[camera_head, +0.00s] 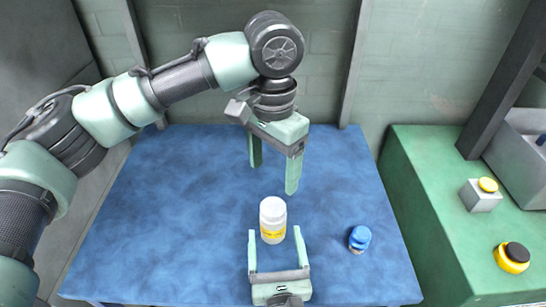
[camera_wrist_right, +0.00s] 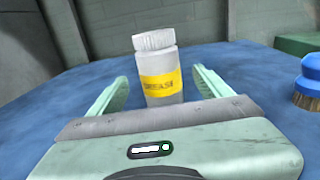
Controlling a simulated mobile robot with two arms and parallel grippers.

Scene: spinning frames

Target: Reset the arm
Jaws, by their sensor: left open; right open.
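My left gripper (camera_head: 273,178) is open and empty, its two fingers pointing down above the blue table (camera_head: 180,230), behind the white bottle. My left arm reaches in from the left. My right gripper (camera_head: 276,238) is low at the table's front side, with its fingers open and pointing away from me. A white bottle (camera_head: 272,214) with a yellow label stands upright just ahead of the right fingers. In the right wrist view the bottle (camera_wrist_right: 158,75) appears between and beyond the open fingertips, with no visible contact.
A blue-handled brush (camera_head: 360,239) stands on the table to the right. A green counter (camera_head: 420,200) on the right holds a grey box with a yellow button (camera_head: 487,186), a yellow-and-black knob (camera_head: 512,256) and a grey bin (camera_head: 522,150). The table's left side is clear.

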